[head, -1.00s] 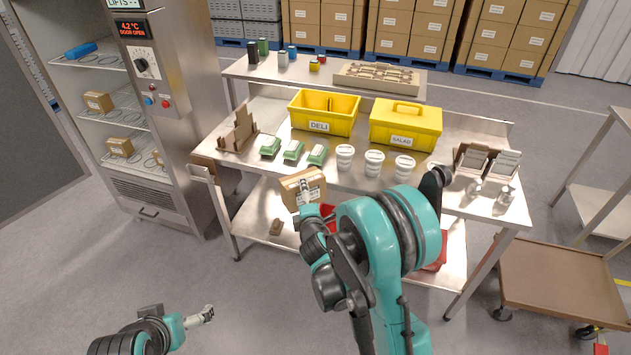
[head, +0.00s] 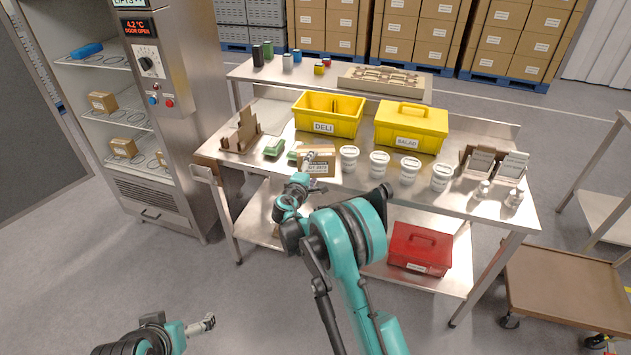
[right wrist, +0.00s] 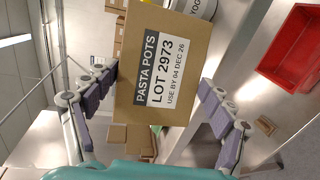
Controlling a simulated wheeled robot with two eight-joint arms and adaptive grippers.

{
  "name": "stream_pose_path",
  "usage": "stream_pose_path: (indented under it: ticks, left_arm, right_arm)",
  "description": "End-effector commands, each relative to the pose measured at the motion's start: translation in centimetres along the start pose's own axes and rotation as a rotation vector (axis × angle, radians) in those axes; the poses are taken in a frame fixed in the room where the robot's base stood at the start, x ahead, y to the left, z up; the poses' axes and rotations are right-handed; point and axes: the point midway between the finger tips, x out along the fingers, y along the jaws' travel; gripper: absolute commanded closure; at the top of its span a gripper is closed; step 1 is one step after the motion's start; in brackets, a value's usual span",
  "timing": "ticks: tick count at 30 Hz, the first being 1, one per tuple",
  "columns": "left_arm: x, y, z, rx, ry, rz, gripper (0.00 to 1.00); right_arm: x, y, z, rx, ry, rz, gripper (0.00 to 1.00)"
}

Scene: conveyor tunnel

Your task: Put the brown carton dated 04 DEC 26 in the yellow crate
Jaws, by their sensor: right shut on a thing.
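My right gripper (head: 309,158) is shut on the brown carton (head: 325,157), above the front part of the steel table. In the right wrist view the carton (right wrist: 180,50) sits between the two fingers of the gripper (right wrist: 158,88); its label reads PASTA POTS, LOT 2973, USE BY 04 DEC 26. The open yellow crate (head: 325,127) labelled DELI stands on the table just behind the carton. Beside it on the right is a yellow box with a closed, handled lid (head: 411,121), labelled SALAD. My left gripper (head: 208,323) is low at the left, away from the table; its jaws are too small to judge.
White tubs (head: 380,163) stand in a row right of the carton. Green packs (head: 274,147) lie left of it, one partly hidden. A brown cardboard holder (head: 240,133) is at the table's left. A red box (head: 420,248) sits on the lower shelf. An open fridge stands left.

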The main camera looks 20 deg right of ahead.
Motion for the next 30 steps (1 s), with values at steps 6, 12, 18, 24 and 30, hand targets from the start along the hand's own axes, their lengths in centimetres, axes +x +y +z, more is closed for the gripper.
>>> stream_pose_path:
  ticks: [6,12,18,24,30]
  left_arm:
    - [0.6,0.0,0.4,0.0,0.0,0.0,0.0]
    - [1.3,0.0,0.9,0.0,0.0,0.0,0.0]
    - [2.0,0.0,1.4,0.0,0.0,0.0,0.0]
    - [1.9,0.0,1.3,0.0,0.0,0.0,0.0]
    - [2.0,0.0,1.4,0.0,0.0,0.0,0.0]
  right_arm:
    - [2.4,-1.0,0.2,0.0,0.001,0.0,0.75]
    - [2.8,-2.9,0.1,0.0,0.001,0.0,0.75]
    - [3.2,-5.0,0.0,-0.001,0.001,0.0,0.75]
    - [3.1,-4.9,0.0,-0.001,0.001,0.0,0.75]
    - [3.1,-5.0,0.0,0.0,0.001,-0.001,0.0]
